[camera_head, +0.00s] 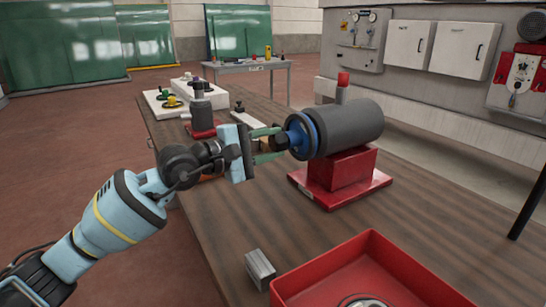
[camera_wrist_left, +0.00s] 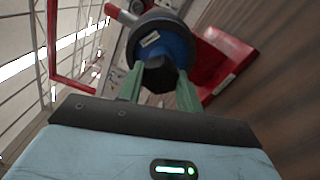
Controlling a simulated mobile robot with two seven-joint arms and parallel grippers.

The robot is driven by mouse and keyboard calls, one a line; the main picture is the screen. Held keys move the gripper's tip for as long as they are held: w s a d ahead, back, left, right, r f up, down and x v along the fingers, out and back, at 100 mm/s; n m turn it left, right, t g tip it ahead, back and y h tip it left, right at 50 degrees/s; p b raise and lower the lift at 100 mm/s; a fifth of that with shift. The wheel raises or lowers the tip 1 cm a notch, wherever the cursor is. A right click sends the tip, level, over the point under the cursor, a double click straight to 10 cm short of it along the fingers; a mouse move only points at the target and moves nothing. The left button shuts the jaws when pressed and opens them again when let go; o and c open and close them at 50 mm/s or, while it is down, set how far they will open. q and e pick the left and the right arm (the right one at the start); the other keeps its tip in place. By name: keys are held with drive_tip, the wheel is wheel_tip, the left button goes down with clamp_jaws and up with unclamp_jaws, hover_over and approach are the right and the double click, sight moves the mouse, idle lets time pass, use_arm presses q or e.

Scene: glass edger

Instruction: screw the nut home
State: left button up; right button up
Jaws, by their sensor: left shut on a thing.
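The nut (camera_head: 281,141) is dark and sits in front of the blue hub of a grey cylinder (camera_head: 351,128), which lies sideways on a red stand (camera_head: 340,180). My left gripper (camera_head: 272,144) comes in from the left with its green fingers shut on the nut. In the left wrist view the nut (camera_wrist_left: 158,75) shows dark between the two green fingers of the gripper (camera_wrist_left: 160,88), against the blue hub (camera_wrist_left: 170,48). How far the nut is on its thread is hidden. My right gripper is not in view.
A red tray (camera_head: 345,255) with a ring-shaped part stands at the table's front right. A small metal block (camera_head: 260,268) lies beside it. A grey cylinder on a red base (camera_head: 200,110) stands behind my gripper. The wooden table (camera_head: 225,225) is clear at front left.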

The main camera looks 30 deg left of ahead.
use_arm(q)
drive_tip(key=m+b, duration=0.2)
drive_tip(key=m, duration=0.1)
drive_tip(key=shift+f, duration=0.2)
drive_tip(key=m+b, duration=0.2)
drive_tip(key=m, duration=0.2)
drive_tip(key=shift+r+b, duration=0.1)
drive_tip(key=shift+b, duration=0.2)
drive_tip(key=m+b, duration=0.1)
drive_tip(key=m, duration=0.1)
drive_tip(key=shift+m, duration=0.4)
drive_tip(key=shift+r+m+b, duration=0.2)
drive_tip(key=shift+m+b, duration=0.25)
drive_tip(key=shift+m, duration=1.05)
drive_tip(key=o, duration=1.1)
drive_tip(key=shift+f, duration=0.1)
drive_tip(key=shift+c, duration=0.3)
drive_tip(key=shift+c, duration=0.6)
